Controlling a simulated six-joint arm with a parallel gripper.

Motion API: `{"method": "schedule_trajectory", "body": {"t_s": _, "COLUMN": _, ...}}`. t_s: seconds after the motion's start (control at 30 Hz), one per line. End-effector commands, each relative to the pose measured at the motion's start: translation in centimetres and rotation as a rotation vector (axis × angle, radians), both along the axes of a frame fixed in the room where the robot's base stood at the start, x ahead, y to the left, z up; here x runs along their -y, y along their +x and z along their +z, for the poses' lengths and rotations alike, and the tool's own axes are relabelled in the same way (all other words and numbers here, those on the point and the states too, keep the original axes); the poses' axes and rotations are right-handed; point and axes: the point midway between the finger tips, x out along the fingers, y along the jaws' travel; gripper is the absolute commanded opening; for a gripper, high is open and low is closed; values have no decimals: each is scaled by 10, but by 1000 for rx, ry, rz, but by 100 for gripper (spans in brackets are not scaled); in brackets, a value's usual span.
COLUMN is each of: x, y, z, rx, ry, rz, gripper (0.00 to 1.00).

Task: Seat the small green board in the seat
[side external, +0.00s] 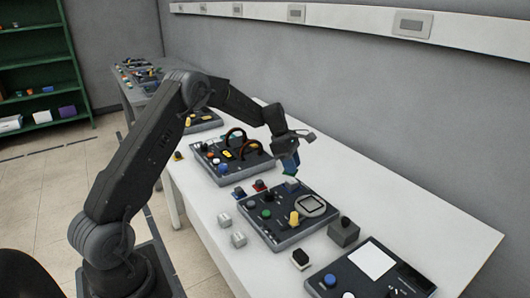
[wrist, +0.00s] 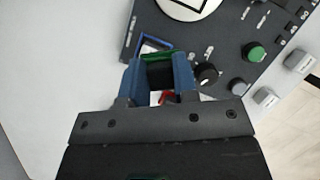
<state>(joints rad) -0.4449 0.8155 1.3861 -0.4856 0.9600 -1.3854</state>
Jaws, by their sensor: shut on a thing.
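My gripper (side external: 290,162) points down over the back edge of the middle dark panel (side external: 275,238). In the wrist view its two blue fingers (wrist: 159,75) are shut on the small green board (wrist: 157,57), which shows as a green edge between the fingertips. A bit of green also shows below the fingers in the side view (side external: 289,171). A blue-edged rectangular frame (wrist: 145,42), which looks like the seat, lies on the panel just beyond the board. The fingers and board hide part of it. I cannot tell whether the board touches it.
The panel carries a black knob (wrist: 207,74), a green knob (wrist: 254,52), a yellow knob (side external: 294,218) and a round pale plate (side external: 311,206). Grey blocks (side external: 238,239) stand left of it. Another panel with brown arched cables (side external: 236,137) lies behind. The white table is clear along the wall.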

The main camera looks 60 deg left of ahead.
Motion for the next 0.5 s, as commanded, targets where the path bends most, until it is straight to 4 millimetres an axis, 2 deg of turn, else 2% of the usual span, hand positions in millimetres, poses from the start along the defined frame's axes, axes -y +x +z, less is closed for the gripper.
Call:
{"method": "schedule_trajectory", "body": {"t_s": 0.03, "x": 24, "y": 4, "z": 0, "rx": -1, "ry": -1, "rz": -112, "gripper": 4}}
{"method": "schedule_trajectory", "body": {"t_s": 0.1, "x": 48, "y": 6, "z": 1, "rx": 1, "ry": 0, "rz": -247, "gripper": 4}}
{"method": "schedule_trajectory", "body": {"t_s": 0.2, "x": 75, "y": 6, "z": 1, "rx": 1, "ry": 0, "rz": -397, "gripper": 4}}
{"method": "schedule_trajectory", "body": {"t_s": 0.33, "x": 96, "y": 5, "z": 2, "rx": 0, "ry": 1, "rz": -512, "gripper": 4}}
{"method": "schedule_trajectory", "body": {"t_s": 0.5, "x": 102, "y": 4, "z": -2, "rx": 0, "ry": 0, "rz": -552, "gripper": 4}}
